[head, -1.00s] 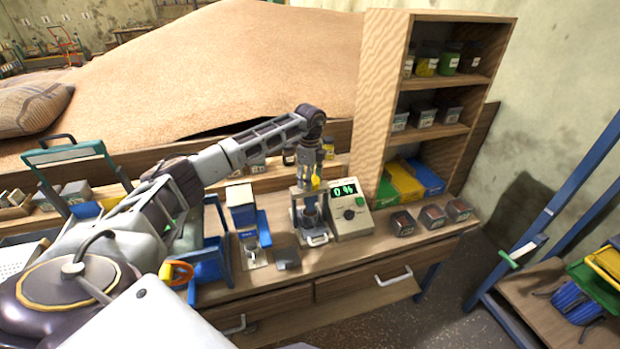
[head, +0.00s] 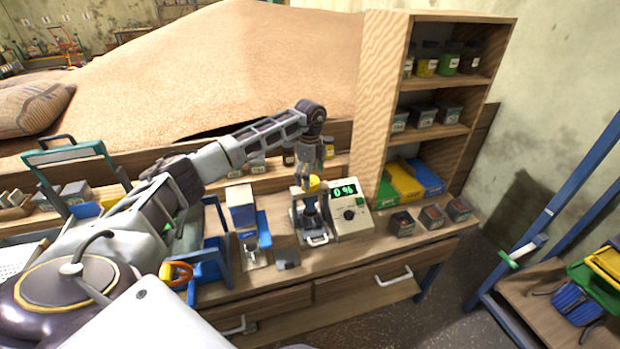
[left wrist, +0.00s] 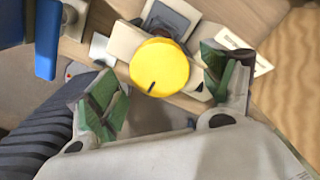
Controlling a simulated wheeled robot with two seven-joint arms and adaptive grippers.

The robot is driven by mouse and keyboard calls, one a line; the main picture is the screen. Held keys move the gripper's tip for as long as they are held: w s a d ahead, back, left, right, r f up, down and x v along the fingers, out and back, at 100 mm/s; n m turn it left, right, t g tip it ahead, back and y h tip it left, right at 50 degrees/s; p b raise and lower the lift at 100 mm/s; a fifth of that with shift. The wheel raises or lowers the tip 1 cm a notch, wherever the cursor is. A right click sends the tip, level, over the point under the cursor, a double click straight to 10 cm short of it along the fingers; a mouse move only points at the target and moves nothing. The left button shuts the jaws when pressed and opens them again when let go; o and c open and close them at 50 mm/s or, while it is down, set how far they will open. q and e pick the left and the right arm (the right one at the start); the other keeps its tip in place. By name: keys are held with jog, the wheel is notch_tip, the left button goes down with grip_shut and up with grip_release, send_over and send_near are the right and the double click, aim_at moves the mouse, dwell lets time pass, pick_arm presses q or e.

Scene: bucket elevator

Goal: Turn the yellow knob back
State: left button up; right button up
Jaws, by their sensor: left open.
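The yellow knob (left wrist: 160,68) is a round cap with a dark mark on its face, seen from above in the left wrist view. In the head view the knob (head: 313,184) sits on top of a small grey device on the bench. My left gripper (left wrist: 165,92) is open, with its green-padded fingers on either side of the knob and gaps visible between pads and knob. In the head view the left gripper (head: 311,175) points down over the device and partly hides it. The right gripper is not in view.
A meter (head: 350,212) reading 0 % stands just right of the device. A blue and white dispenser (head: 242,210) stands to its left. Dark jars (head: 432,217) line the bench at right. A wooden shelf (head: 375,95) rises behind, beside a grain heap (head: 200,80).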

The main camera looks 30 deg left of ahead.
pick_arm(q)
notch_tip(320, 180, up, 11)
jog(key=shift+f, duration=0.2)
dwell(0.3)
dwell(0.5)
